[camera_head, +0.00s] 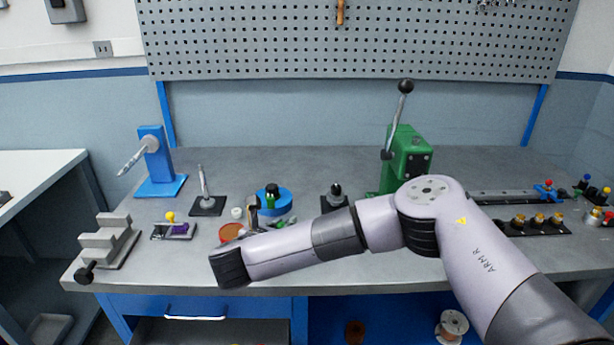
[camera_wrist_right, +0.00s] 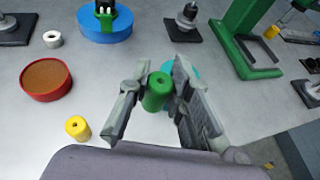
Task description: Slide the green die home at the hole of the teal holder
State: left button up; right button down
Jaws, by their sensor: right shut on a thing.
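The green die (camera_wrist_right: 157,92) is a short cylinder with a hole in its top. In the right wrist view it stands between the two fingers of my right gripper (camera_wrist_right: 160,98), which is shut on it. A teal part, seemingly the teal holder (camera_wrist_right: 196,72), shows just behind the right-hand finger and is mostly hidden. I cannot tell whether the die touches it. In the head view my right gripper (camera_head: 267,218) is partly hidden by my own arm, with a bit of the green die (camera_head: 278,224) showing. My left gripper is not in view.
A red dish (camera_wrist_right: 46,78), a white ring (camera_wrist_right: 52,39) and a yellow cylinder (camera_wrist_right: 78,128) stand left of the gripper. A blue round base (camera_wrist_right: 104,26) with a green part is behind. A green press (camera_head: 408,160) stands at the back right.

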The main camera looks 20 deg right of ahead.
jog(key=shift+m+g+h, duration=0.3)
jog(key=shift+m+g, duration=0.1)
jog(key=shift+m, duration=0.1)
jog(key=w+d, duration=0.1)
jog(key=d, duration=0.1)
jog(key=w+d+r+p, duration=0.1)
jog(key=d, duration=0.2)
jog(key=w+d+r+p, duration=0.1)
jog(key=d, duration=0.1)
jog(key=shift+d+r, duration=0.1)
jog(key=shift+d, duration=0.05)
jog(key=shift+a+f, duration=0.2)
jog(key=shift+f, duration=0.45)
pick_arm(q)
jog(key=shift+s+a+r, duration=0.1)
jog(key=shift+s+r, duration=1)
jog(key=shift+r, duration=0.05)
pick_arm(e)
jog(key=shift+f, duration=0.85)
pick_arm(q)
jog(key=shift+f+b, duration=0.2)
jog(key=shift+b, duration=0.25)
pick_arm(e)
jog(key=shift+f, duration=0.1)
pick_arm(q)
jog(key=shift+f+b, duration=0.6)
pick_arm(e)
jog(key=shift+f, duration=0.1)
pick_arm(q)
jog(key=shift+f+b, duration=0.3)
